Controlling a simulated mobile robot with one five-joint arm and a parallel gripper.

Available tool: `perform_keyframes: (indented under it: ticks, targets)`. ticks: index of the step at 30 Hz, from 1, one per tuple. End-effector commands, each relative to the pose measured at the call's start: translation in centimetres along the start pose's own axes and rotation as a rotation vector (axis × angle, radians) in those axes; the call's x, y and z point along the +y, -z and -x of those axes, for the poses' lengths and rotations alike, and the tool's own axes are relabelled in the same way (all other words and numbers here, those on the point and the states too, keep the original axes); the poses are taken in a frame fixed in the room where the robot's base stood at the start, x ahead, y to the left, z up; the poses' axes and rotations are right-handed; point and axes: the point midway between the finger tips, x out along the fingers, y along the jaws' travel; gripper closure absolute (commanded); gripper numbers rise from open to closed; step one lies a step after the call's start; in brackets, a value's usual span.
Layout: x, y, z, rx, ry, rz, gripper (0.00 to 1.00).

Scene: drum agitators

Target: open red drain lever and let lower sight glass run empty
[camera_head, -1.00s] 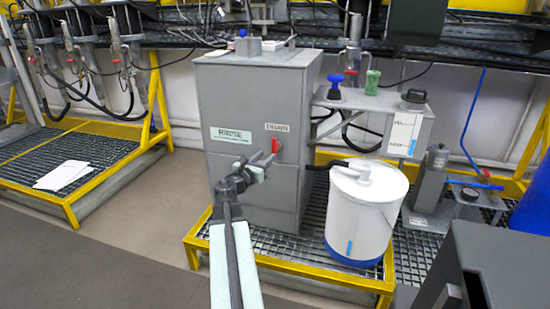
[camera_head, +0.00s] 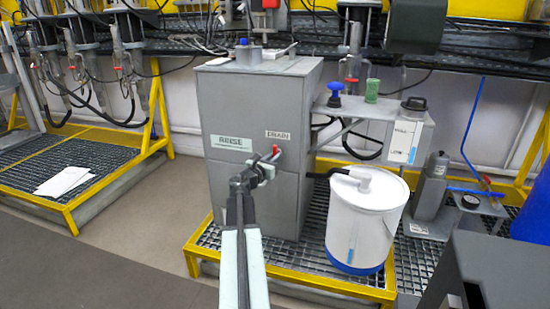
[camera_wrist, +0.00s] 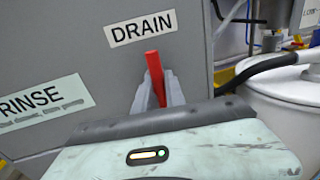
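The red drain lever (camera_head: 276,149) is on the front of the grey tank (camera_head: 235,185), below the DRAIN label. My gripper (camera_head: 266,164) is at the lever. In the wrist view the lever (camera_wrist: 155,76) stands nearly upright, leaning slightly left, between the two grey fingers (camera_wrist: 159,92). The fingers lie close against both its sides and appear shut on it; its lower end is hidden between them. A white box (camera_head: 405,138) with a marked scale and a blue strip is at the right. The white drum (camera_head: 343,220) has a narrow blue strip low on its front. I cannot tell which strip is the lower sight glass.
A RINSE label (camera_head: 231,142) is left of the lever. A black hose (camera_wrist: 255,68) runs to the drum, right of my gripper. A yellow-framed grating (camera_head: 285,277) carries the tank and drum. A dark grey block (camera_head: 490,250) stands at the front right.

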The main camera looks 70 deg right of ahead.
Motion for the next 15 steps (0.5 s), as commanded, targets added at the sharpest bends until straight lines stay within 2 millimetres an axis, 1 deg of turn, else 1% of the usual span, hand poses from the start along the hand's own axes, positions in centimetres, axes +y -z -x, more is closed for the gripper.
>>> perform_keyframes:
  ticks: [8,15]
  targets:
    - [-0.01,-0.04,0.0,0.003,0.0,-0.014,1.0]
    - [-0.05,-0.16,-0.01,0.022,0.0,-0.109,1.0]
